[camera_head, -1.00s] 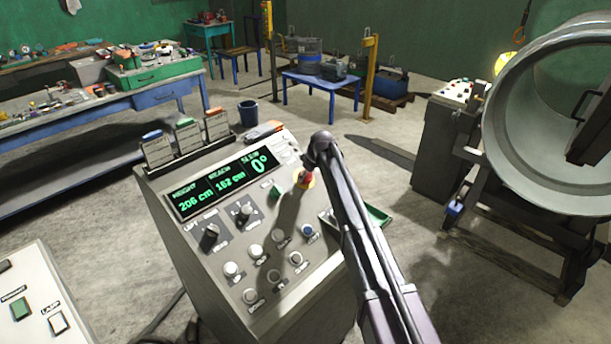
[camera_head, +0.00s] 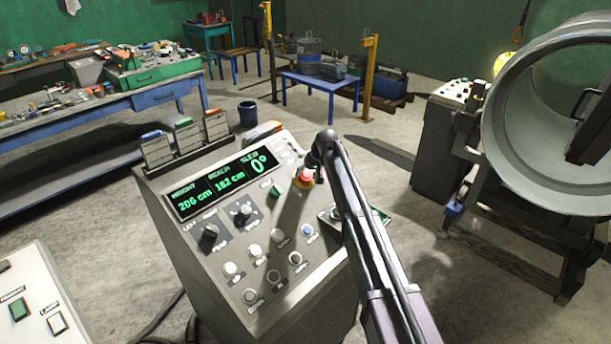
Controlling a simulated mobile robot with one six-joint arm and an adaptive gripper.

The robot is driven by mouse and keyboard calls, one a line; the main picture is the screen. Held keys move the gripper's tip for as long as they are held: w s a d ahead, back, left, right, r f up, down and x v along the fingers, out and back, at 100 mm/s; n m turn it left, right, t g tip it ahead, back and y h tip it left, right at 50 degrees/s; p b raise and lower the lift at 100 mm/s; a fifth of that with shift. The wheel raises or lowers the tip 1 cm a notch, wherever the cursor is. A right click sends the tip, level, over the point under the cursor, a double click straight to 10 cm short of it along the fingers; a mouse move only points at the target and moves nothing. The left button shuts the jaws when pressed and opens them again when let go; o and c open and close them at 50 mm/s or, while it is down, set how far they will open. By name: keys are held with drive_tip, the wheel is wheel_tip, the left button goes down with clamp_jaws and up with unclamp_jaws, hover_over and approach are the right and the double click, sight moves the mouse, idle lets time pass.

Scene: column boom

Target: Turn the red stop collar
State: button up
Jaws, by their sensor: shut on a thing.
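The red stop collar (camera_head: 305,176) sits on a yellow base at the upper right of the grey control console (camera_head: 190,255). My arm comes up from the lower right, and its end bends down over the collar. My gripper (camera_head: 313,175) is small and dark here, shut on the collar; its fingers are partly hidden. The console display (camera_head: 222,183) reads height 206 cm, reach 182 cm and slew 0°.
Several knobs and buttons, including a green button (camera_head: 276,191) and a blue button (camera_head: 308,231), are close by on the console. Card holders (camera_head: 185,140) stand along its back edge. A large grey drum (camera_head: 500,130) stands at right.

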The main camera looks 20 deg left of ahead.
drive_tip(key=shift+m, duration=0.4)
drive_tip(key=o, duration=1)
drive_tip(key=shift+n, duration=0.4)
